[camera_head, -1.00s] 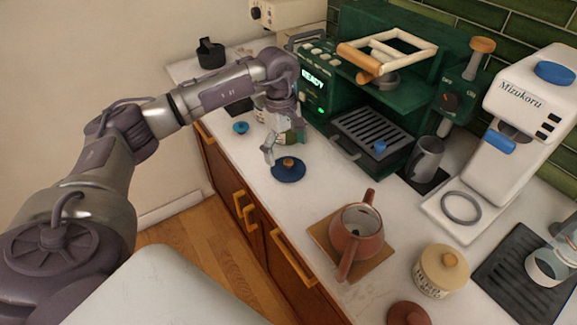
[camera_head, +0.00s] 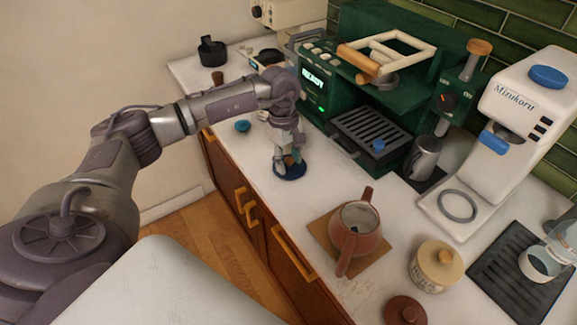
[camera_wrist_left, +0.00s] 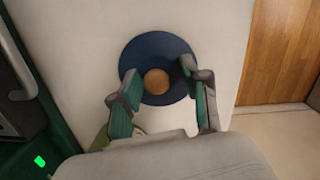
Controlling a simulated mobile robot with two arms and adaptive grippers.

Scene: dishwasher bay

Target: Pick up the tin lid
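The tin lid is a dark blue disc (camera_head: 291,175) with a wooden knob, lying flat on the white counter. It also shows in the left wrist view (camera_wrist_left: 157,52), with its round knob (camera_wrist_left: 157,82) in the middle. My left gripper (camera_head: 288,160) is right over the lid, pointing down. In the left wrist view its two teal-padded fingers (camera_wrist_left: 158,78) are apart, one on each side of the knob, with gaps showing. The gripper hides part of the lid. My right gripper is not in view.
A brown teapot (camera_head: 357,229) stands on a wooden board to the right of the lid. The green coffee machine (camera_head: 345,100) stands behind. A small blue object (camera_head: 242,126) lies to the left. A lidded jar (camera_head: 435,267) stands at front right.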

